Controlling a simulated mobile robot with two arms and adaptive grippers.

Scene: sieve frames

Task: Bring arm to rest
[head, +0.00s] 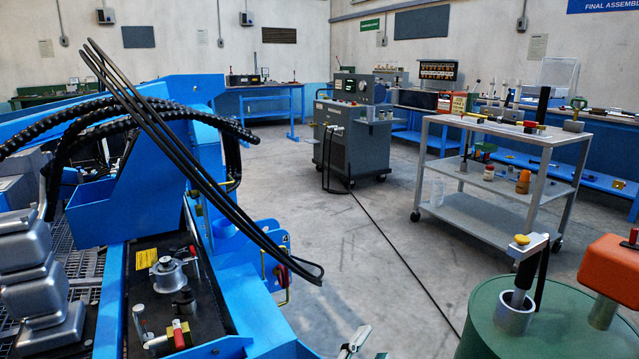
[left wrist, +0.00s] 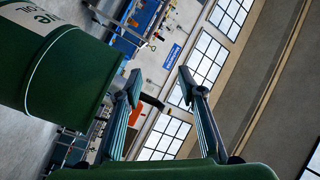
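My left gripper (head: 367,345) shows only in part at the bottom edge of the head view, over the floor and left of the green drum. In the left wrist view its two fingers (left wrist: 160,86) stand apart with nothing held between them. That view is tilted and looks past the fingers to the wall and windows. The rest of my left arm is out of the head view. My right gripper is in neither view.
A green drum (head: 480,335), also in the left wrist view (left wrist: 75,75), stands close by. The blue machine (head: 250,290) fills the left. A grey cart (head: 480,215) and a wheeled cabinet (head: 345,150) stand beyond. A cable (head: 395,250) crosses open floor.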

